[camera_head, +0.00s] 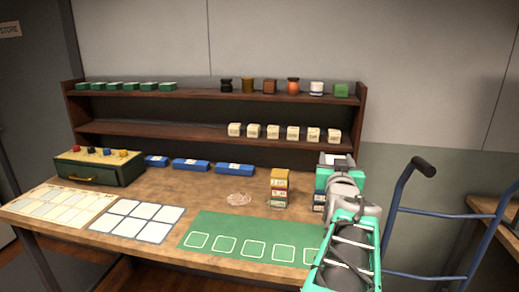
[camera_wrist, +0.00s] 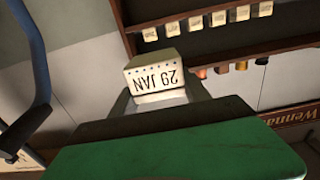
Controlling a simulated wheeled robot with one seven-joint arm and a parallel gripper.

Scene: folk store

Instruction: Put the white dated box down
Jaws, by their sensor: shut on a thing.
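The white dated box (camera_wrist: 155,78) reads "29 JAN" and appears upside down in the wrist view. It sits between the fingers of my gripper (camera_wrist: 160,98), which is shut on it. In the head view my gripper (camera_head: 337,163) is at the right end of the workbench, in front of the shelf unit's right end. The held box is mostly hidden there by the gripper and arm. Several similar white dated boxes (camera_head: 273,132) stand in a row on the lower shelf (camera_head: 180,129), left of my gripper.
The workbench holds a green mat with outlined squares (camera_head: 212,226), white cards (camera_head: 137,221), a green drawer box (camera_head: 98,168), blue boxes (camera_head: 191,165) and a coloured stack (camera_head: 279,187). A blue hand truck (camera_head: 400,190) stands right.

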